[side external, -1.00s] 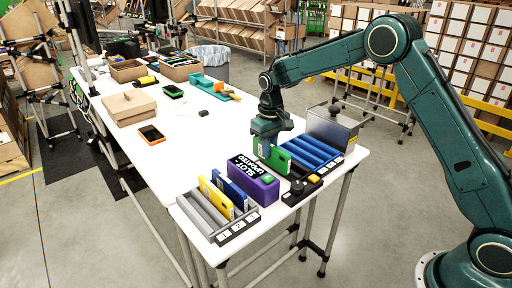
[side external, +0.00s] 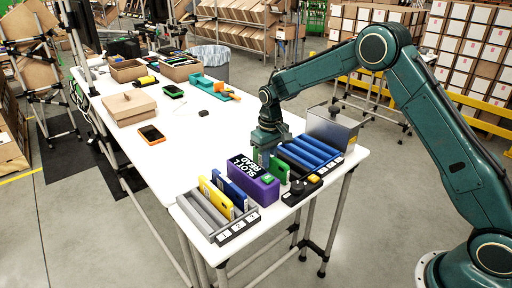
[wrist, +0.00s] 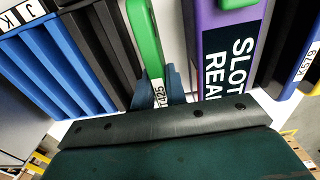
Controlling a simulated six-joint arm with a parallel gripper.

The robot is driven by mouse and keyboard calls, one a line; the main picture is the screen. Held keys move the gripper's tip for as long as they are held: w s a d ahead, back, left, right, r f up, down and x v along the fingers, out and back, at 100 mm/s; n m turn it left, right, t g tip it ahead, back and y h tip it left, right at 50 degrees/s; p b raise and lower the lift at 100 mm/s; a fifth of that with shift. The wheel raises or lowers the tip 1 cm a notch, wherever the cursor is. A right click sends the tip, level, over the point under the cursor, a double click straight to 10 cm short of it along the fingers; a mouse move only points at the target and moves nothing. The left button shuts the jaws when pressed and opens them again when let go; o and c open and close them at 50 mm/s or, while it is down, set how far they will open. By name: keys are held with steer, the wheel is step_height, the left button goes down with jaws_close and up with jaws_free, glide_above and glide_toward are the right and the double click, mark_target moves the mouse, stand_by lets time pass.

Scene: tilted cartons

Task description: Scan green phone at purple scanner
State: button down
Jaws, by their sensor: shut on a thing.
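The green phone (side external: 282,168) stands upright on edge between the purple scanner and a dark slotted rack. My gripper (side external: 268,152) is above it, shut on its upper part. In the wrist view the green phone (wrist: 145,40) runs between my gripper's fingertips (wrist: 157,88), with a white label near them. The purple scanner (side external: 262,191) is just left of the phone; its top shows white words, "SLOT" and "READ" legible. In the wrist view the purple scanner (wrist: 212,50) is right of the phone, with a gap between. The phone's lower edge is hidden, so I cannot tell what it rests on.
A blue slotted rack (side external: 312,151) and a metal box (side external: 333,128) stand to the right. A grey rack (side external: 207,211) with a yellow phone (side external: 216,200) and a blue phone (side external: 231,190) stands left. An orange-edged phone (side external: 151,134) lies on the white table (side external: 190,150).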

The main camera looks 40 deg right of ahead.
steer(key=shift+r, duration=0.15)
steer(key=shift+r, duration=2.9)
